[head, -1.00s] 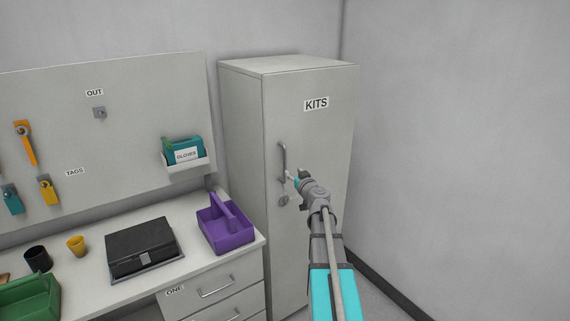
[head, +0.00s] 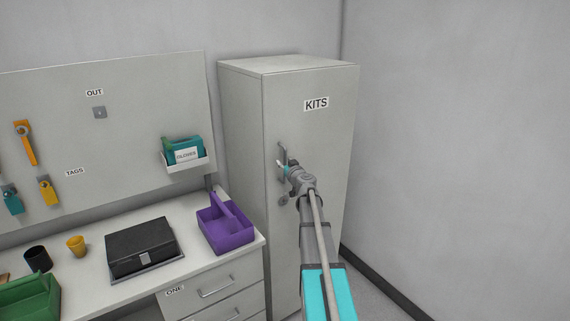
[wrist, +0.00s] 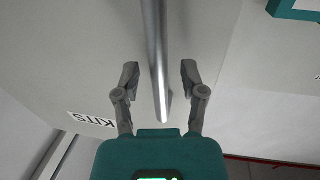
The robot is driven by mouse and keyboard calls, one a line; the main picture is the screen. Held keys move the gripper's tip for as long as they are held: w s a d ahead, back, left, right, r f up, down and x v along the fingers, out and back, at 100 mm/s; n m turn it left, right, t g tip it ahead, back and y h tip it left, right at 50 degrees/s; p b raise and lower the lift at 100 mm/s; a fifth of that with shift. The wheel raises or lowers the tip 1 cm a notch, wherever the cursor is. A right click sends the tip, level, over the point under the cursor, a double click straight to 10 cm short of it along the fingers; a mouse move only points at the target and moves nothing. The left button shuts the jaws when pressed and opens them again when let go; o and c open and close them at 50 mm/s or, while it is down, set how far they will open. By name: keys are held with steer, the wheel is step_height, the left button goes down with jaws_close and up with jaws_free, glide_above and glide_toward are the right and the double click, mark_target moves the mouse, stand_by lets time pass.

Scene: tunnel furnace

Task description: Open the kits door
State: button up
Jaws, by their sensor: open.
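The KITS door (head: 330,150) is the front of a tall grey cabinet and looks shut. Its upright metal handle (head: 282,149) is on the left side of the door, above a small round lock plate (head: 284,201). My gripper (head: 283,167) is at the handle, and my wrist hides the handle's lower part. In the wrist view my gripper (wrist: 160,76) is open. The handle bar (wrist: 155,50) runs between the two fingers, with a gap on each side. The KITS label (wrist: 91,120) shows upside down at the lower left there.
A workbench (head: 95,275) stands left of the cabinet, holding a purple caddy (head: 225,232), a black case (head: 142,245) and a green bin (head: 30,300). A pegboard panel with a gloves box (head: 186,153) rises behind it. The floor right of the cabinet is clear.

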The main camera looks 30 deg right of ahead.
jaws_close()
steer(key=shift+s+a, duration=0.1)
stand_by(0.3)
